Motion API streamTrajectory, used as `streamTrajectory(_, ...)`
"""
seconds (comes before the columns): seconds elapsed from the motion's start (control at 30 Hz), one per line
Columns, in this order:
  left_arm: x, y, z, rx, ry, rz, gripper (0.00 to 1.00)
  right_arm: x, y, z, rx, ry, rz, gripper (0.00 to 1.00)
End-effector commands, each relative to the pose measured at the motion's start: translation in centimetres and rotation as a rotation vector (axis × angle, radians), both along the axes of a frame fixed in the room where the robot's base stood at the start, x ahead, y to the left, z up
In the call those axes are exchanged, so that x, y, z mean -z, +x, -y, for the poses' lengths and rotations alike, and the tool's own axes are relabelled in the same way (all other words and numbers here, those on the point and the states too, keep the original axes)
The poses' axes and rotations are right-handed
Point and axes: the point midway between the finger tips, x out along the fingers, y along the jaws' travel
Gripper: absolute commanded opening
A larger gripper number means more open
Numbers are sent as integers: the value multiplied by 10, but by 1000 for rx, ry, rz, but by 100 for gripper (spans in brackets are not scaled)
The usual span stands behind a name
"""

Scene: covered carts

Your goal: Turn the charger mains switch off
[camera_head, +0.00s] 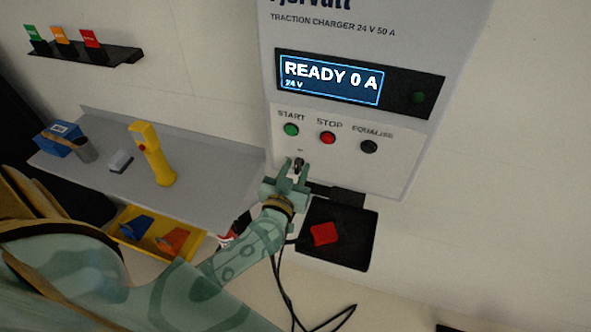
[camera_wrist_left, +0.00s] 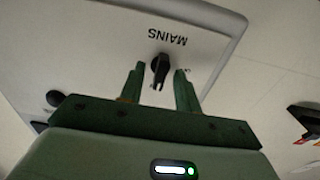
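The traction charger (camera_head: 400,165) is a light grey box on the wall, and its display (camera_head: 330,82) reads "READY 0 A" and "24 V". The mains switch is a small black rotary knob (camera_head: 299,163) low on the front panel, below the START and STOP buttons. In the left wrist view the knob (camera_wrist_left: 160,68) sits under the word "MAINS". My left gripper (camera_head: 294,172) is open, with one finger on each side of the knob; it also shows in the left wrist view (camera_wrist_left: 158,82). I cannot tell whether the fingers touch it. My right gripper is not in view.
A grey shelf (camera_head: 215,155) at left holds a yellow handheld device (camera_head: 152,153) and a blue box (camera_head: 58,139). A yellow bin (camera_head: 155,222) hangs below it. A black tray (camera_head: 345,250) with a red piece (camera_head: 325,234) is under the charger. A loose black cable (camera_head: 285,290) hangs below.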

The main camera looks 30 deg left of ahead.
Motion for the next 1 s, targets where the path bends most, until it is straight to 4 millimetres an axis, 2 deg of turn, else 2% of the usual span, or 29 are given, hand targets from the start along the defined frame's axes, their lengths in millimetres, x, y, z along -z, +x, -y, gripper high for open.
streamTrajectory(0.27,0,2,-1,0,1,0,33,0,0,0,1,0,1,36)
streamTrajectory(0.4,0,2,-1,0,0,0,0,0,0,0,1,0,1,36)
streamTrajectory(0.77,-1,2,0,0,-23,6,0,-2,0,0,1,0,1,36)
streamTrajectory(1.0,-2,2,-1,1,-140,34,0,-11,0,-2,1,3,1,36)
